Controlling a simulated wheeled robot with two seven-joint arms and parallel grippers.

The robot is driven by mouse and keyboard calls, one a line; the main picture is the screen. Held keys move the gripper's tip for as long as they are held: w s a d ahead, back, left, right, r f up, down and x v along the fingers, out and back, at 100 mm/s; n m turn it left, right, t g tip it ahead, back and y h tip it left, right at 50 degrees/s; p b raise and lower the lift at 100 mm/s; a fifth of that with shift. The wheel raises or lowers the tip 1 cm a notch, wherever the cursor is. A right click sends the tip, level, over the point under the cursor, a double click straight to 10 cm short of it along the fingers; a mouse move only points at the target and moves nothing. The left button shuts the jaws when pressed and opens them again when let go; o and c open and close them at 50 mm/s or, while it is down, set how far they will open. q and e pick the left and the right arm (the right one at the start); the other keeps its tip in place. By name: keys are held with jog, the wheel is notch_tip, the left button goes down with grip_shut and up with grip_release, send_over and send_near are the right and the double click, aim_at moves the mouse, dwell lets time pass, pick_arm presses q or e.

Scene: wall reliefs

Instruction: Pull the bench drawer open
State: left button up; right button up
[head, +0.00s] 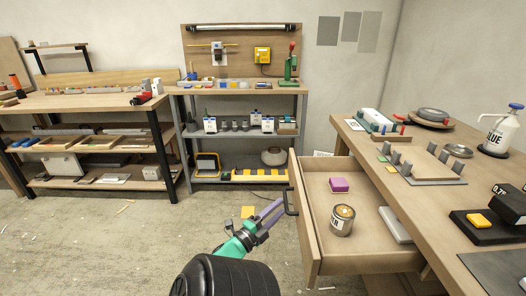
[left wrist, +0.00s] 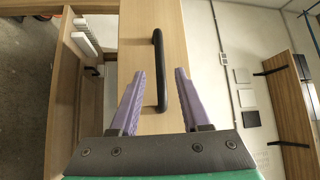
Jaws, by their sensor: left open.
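The bench drawer (head: 304,225) stands pulled out from the right-hand workbench, with its inside showing. Its black bar handle (head: 290,203) is on the front panel. My left gripper (head: 272,210), with purple fingers, is at this handle. In the left wrist view the handle (left wrist: 160,70) lies between the two spread fingers (left wrist: 159,75), with a gap on each side. The gripper is open and does not grip the handle. My right gripper is not in view.
A paint can (head: 342,221), a purple block (head: 339,185) and a pale flat box (head: 395,225) lie in the drawer. The workbench top (head: 400,150) holds several parts and a white jug (head: 499,132). Shelves stand at the back. The floor left of the drawer is mostly clear.

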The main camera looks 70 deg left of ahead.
pick_arm(q)
jog(key=v, duration=1)
jog(key=shift+p, duration=0.4)
jog(key=w+d+f+n+g+h+p, duration=0.35)
jog(key=d+f, duration=0.35)
jog(key=f, duration=0.5)
jog(key=w+d+f+n+g+h+p, duration=0.35)
jog(key=d+f, duration=0.45)
jog(key=f, duration=0.4)
jog(key=s+d+f+g+h+p, duration=0.1)
jog(key=s+d+f+g, duration=0.3)
jog(key=s+d+f, duration=0.1)
jog(key=s+d+f+n+g+h+p, duration=0.1)
jog(key=s+d+f+g, duration=0.3)
jog(key=s, duration=0.4)
jog(key=shift+s+d+f+g+h+p, duration=0.3)
jog(key=shift+d+f+g+p, duration=0.25)
jog(key=shift+p, duration=0.25)
